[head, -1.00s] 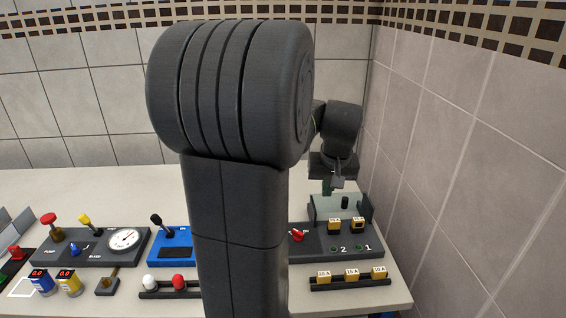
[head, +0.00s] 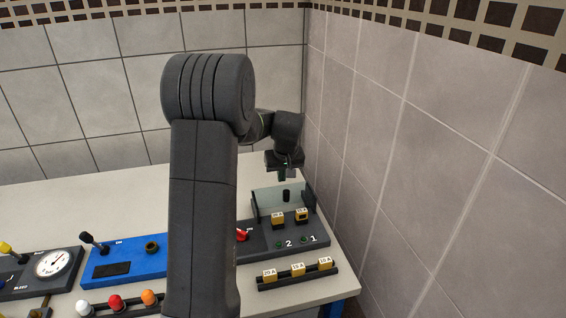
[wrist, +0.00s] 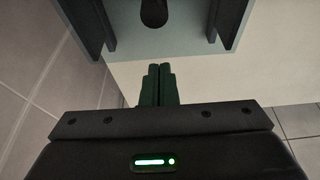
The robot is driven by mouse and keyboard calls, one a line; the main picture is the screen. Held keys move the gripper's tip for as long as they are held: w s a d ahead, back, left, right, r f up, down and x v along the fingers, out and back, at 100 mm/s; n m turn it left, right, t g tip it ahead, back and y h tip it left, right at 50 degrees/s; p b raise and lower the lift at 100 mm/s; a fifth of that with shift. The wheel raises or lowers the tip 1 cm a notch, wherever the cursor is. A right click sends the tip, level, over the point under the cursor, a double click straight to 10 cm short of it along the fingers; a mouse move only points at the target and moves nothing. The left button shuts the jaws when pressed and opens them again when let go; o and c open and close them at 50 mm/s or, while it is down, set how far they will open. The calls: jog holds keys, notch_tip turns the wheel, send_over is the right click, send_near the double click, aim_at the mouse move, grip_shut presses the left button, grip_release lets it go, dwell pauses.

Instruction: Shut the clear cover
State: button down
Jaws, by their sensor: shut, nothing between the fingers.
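The clear cover (head: 268,197) stands raised at the back of the dark panel (head: 262,243), with dark side pieces and a dark knob (head: 286,196). In the wrist view the cover (wrist: 205,40) spans the top edge, with its knob (wrist: 154,14) near the middle. My gripper (head: 282,177) is shut and empty, above and behind the cover in the head view. In the wrist view its fingertips (wrist: 160,68) are together, apart from the cover and below the knob in the picture. Two yellow blocks (head: 278,221) (head: 302,214) sit on the panel in front of the cover.
A rack (head: 298,279) with yellow blocks lies in front of the panel. A blue lever box (head: 125,262) stands further left. A tiled wall (head: 370,150) rises close on the right.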

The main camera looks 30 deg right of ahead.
jog(key=shift+f, duration=0.45)
jog(key=s, duration=0.1)
jog(key=s+a+p, duration=0.1)
jog(key=s, duration=0.1)
jog(key=shift+r, duration=0.1)
jog(key=shift+s, duration=0.2)
jog(key=shift+a, duration=0.1)
jog(key=shift+s+f, duration=0.1)
jog(key=shift+f, duration=0.1)
jog(key=s+a+b, duration=0.2)
jog(key=s+b, duration=0.1)
jog(key=s, duration=0.4)
jog(key=shift+a, duration=0.2)
jog(key=shift+s+f, duration=0.1)
jog(key=shift+f, duration=0.05)
